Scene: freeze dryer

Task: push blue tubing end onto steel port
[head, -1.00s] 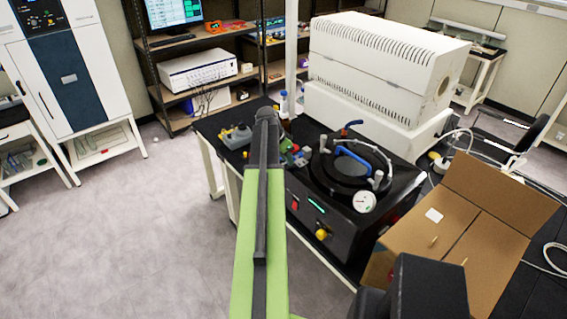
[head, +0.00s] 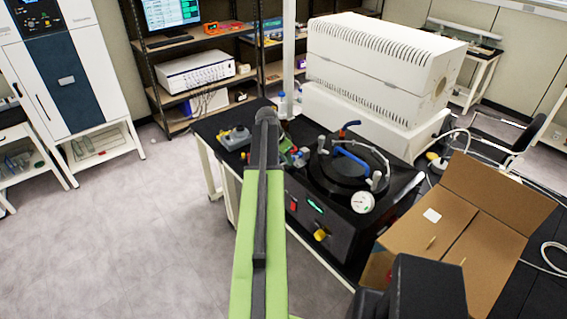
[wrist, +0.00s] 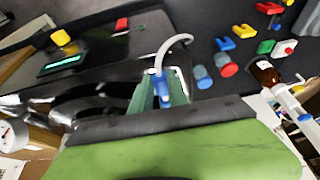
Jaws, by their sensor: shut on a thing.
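In the wrist view my gripper (wrist: 158,92) has two green fingers on either side of the blue tubing end (wrist: 160,84). It is shut on this blue end. White tubing (wrist: 177,42) curves up and right from it. The blue end lies over the dark top of the dryer. I cannot make out the steel port; it may be hidden under the fingers or the blue end. In the head view my green arm covers the gripper and the held end. The black freeze dryer (head: 335,222) stands on the bench there.
The dryer has a round lid with a blue handle (head: 350,158), a gauge (head: 362,202) and a yellow knob (head: 321,235). Blue, yellow and red clips and a brown bottle (wrist: 264,72) lie right of the gripper. An open cardboard box (head: 470,215) stands at right.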

